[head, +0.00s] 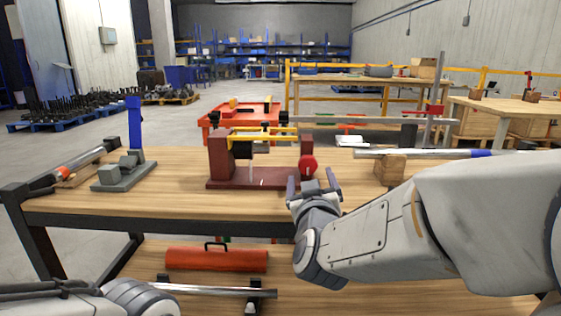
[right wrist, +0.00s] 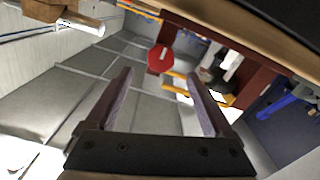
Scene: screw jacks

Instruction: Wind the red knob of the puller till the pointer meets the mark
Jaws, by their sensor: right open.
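The puller (head: 245,178) is a dark red frame with two uprights and a yellow bar across its top, standing on the wooden table. Its red knob (head: 308,166) is on the right upright, facing me; it also shows in the right wrist view (right wrist: 161,60). My right gripper (head: 314,184) is open and empty, just in front of and slightly below the knob, apart from it. In the right wrist view its fingers (right wrist: 160,100) stand wide apart with the knob beyond them. The pointer and mark are too small to tell. The left gripper is not visible; part of my left arm shows at the lower left.
A grey fixture with a blue post (head: 135,130) stands left on the table (head: 180,205). A wooden block (head: 389,170) with a metal bar (head: 420,153) lies to the right of the puller. A red toolbox (head: 216,260) and another bar (head: 215,291) are on the lower shelf.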

